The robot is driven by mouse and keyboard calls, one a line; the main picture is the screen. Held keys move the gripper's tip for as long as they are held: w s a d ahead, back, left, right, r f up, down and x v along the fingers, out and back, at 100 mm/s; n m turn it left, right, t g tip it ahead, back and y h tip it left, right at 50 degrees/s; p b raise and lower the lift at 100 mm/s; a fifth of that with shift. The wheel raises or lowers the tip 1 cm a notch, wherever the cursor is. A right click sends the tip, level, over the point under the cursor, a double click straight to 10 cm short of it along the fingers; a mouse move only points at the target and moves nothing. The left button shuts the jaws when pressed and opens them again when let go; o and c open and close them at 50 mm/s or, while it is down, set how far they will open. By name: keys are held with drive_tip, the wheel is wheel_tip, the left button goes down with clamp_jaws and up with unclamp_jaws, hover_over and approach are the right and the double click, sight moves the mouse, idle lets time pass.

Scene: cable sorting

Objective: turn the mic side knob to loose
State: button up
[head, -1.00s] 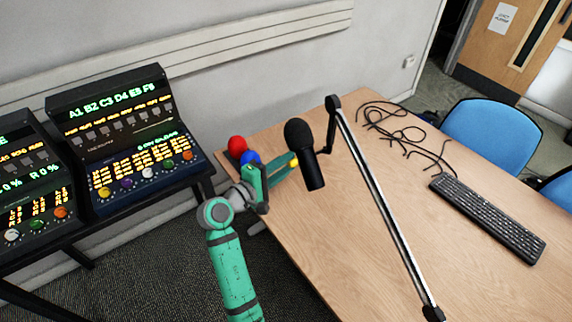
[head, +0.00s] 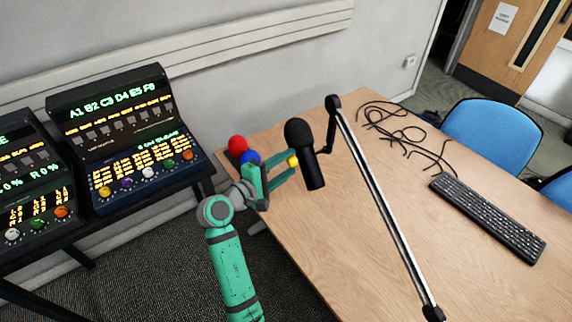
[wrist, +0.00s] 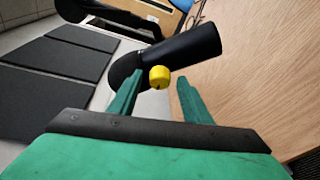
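The black microphone (head: 313,170) hangs from its boom arm over the table's near left part. A yellow side knob (head: 293,161) sticks out of its left side, toward my gripper. My gripper (head: 291,164) is open, with one green finger above and one below the knob in the head view. In the wrist view the knob (wrist: 159,77) shows in the gap between the finger tips, with clear space on both sides. The microphone body (wrist: 185,50) lies just beyond it. I cannot tell how deep the knob sits between the fingers.
The boom arm (head: 380,195) slants across the wooden table (head: 345,255). Loose cables (head: 395,130) and a keyboard (head: 487,218) lie to the right. Lit consoles (head: 130,140) stand left.

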drive_tip(key=v, duration=1)
drive_tip(key=shift+s+a, duration=0.25)
drive_tip(key=shift+s, duration=0.05)
drive_tip(key=s+d+f+n+t+y, duration=0.1)
drive_tip(key=s+f+y, duration=0.2)
drive_tip(key=f, duration=0.5)
drive_tip(key=s+d+f+y, duration=0.2)
drive_tip(key=f, duration=0.6)
drive_tip(key=s+f+m+y, duration=0.2)
drive_tip(key=s+f+y, duration=0.2)
drive_tip(key=s+f, duration=0.55)
drive_tip(key=s+d+r+m, duration=0.1)
drive_tip(key=s+r+m, duration=0.2)
drive_tip(key=s, duration=0.5)
drive_tip(key=s+d+r+m+t+y, duration=0.1)
drive_tip(key=s+r+m, duration=0.3)
drive_tip(key=s, duration=0.4)
drive_tip(key=s+d+r+m+t+y, duration=0.1)
drive_tip(key=s+d+r+m, duration=0.1)
drive_tip(key=s, duration=0.7)
drive_tip(key=shift+d+r+m, duration=0.3)
drive_tip(key=shift+r+m, duration=0.6)
